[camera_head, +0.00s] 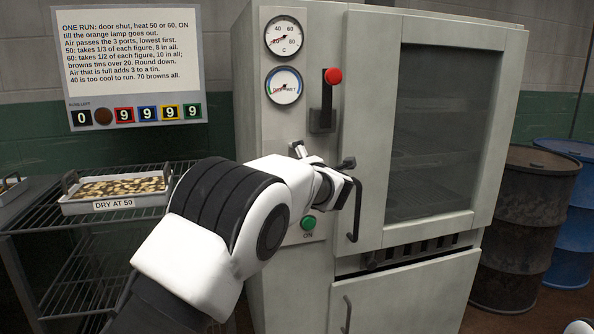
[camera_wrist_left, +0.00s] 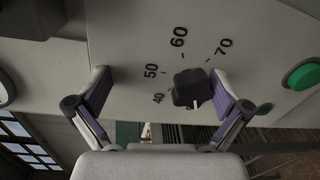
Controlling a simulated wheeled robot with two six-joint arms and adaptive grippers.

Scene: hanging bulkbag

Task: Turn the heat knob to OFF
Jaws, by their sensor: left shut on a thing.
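The heat knob (camera_wrist_left: 188,88) is a dark block on the oven's pale panel, between my fingers in the left wrist view. Figures 40, 50, 60 and 70 are printed around it. A small white mark on the knob points to the lower side of that picture, away from 60. My left gripper (camera_wrist_left: 159,75) is shut on the knob; the right finger in the picture is closest to it. In the head view my left gripper (camera_head: 325,172) is at the control panel and hides the knob. An OFF mark cannot be seen.
The oven door (camera_head: 440,130) looks shut; its handle (camera_head: 356,215) is close beside my gripper. A red-topped lever (camera_head: 331,78) and two gauges are above. A green ON button (camera_head: 308,223) is below. A tray (camera_head: 115,190) labelled DRY AT 50 stands on the left rack. Drums stand right.

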